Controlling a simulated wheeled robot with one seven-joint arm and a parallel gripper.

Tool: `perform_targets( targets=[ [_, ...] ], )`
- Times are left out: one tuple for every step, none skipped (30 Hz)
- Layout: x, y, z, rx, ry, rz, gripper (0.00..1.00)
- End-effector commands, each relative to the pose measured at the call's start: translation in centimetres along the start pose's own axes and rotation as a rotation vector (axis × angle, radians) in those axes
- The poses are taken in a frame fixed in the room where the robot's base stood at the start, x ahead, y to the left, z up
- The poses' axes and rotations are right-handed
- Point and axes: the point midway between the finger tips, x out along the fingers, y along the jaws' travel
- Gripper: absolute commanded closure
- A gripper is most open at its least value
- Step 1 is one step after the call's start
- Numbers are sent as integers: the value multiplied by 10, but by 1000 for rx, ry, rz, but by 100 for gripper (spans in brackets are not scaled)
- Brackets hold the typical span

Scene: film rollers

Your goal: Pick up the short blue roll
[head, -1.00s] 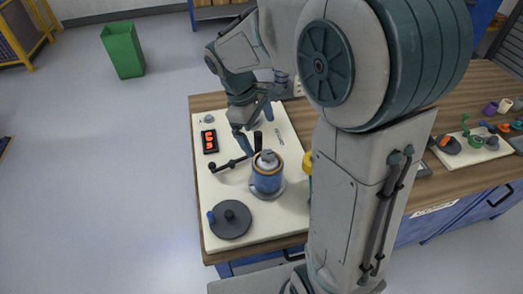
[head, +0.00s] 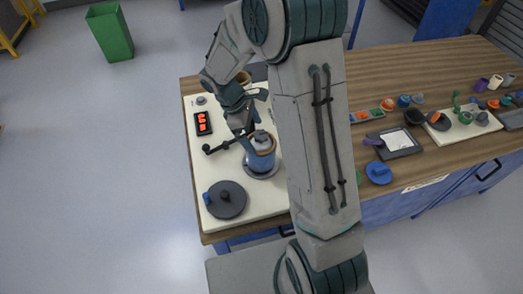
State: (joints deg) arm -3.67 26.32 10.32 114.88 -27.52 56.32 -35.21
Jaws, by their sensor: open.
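A blue roll (head: 262,161) with a tan rim and grey top stands upright on a round grey base on the white board (head: 270,205). I cannot tell whether it is the short one. My gripper (head: 254,118) is open, above and behind this roll in the head view. One finger points down close to the roll's top left; contact cannot be told. A tan-rimmed round thing (head: 243,78) shows partly behind my gripper; most of it is hidden.
A black rod with a ball end (head: 222,146) lies left of the roll. A dark disc (head: 226,200) with a knob, and a red-digit display (head: 203,123), are on the board. A blue knobbed disc (head: 379,172) and a tray (head: 396,143) lie to the right.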

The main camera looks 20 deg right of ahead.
Motion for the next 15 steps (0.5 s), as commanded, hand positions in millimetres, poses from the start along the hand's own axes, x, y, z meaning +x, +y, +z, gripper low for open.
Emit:
perform_targets(
  targets=[
    [3,0,1,0,-1,-2,0],
    [6,-1,2,0,-1,-3,0],
    [10,-1,3,0,-3,-4,0],
    [14,-2,4,0,-3,-4,0],
    [19,-2,5,0,-4,-5,0],
    [26,-3,6,0,-3,-5,0],
    [30,-3,7,-1,-3,-5,0],
    [35,-3,6,-1,-2,-4,0],
    [41,-3,5,0,-2,-4,0],
    [44,-3,5,0,-1,-3,0],
    [46,-2,5,0,-1,-2,0],
    [49,-2,5,0,-1,-2,0],
    [51,-2,5,0,-1,-1,0],
    [52,-2,5,0,0,0,0],
    [52,-2,4,0,0,0,0]
  ],
)
